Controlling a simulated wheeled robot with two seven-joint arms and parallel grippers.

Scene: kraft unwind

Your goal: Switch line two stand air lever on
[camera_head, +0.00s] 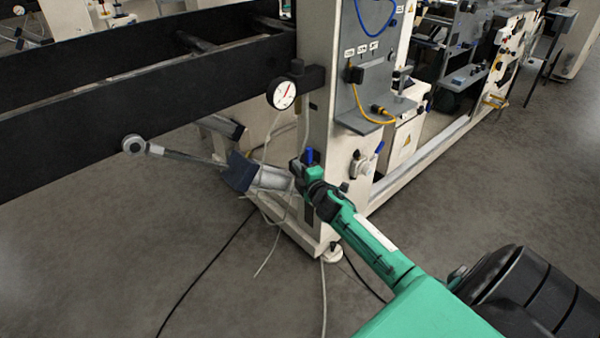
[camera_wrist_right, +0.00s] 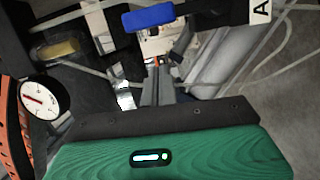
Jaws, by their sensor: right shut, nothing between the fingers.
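A blue lever handle (camera_head: 309,156) shows on the stand's pale upright post (camera_head: 333,110), just behind my right gripper (camera_head: 298,172). In the right wrist view a blue lever (camera_wrist_right: 150,18) lies crosswise, beyond and slightly left of the fingertips (camera_wrist_right: 157,68). The right gripper is shut with nothing between its fingers. Whether the fingertips touch the lever I cannot tell. The valve body behind the lever is mostly hidden. My left gripper is not in view.
A round dial gauge (camera_head: 283,94) sits on the post and shows in the wrist view (camera_wrist_right: 40,98). A grey shelf (camera_head: 376,118) with a yellow cable juts out right. A grey cylinder (camera_head: 185,155) lies left. Cables trail on the floor. A black beam (camera_head: 150,90) spans the left.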

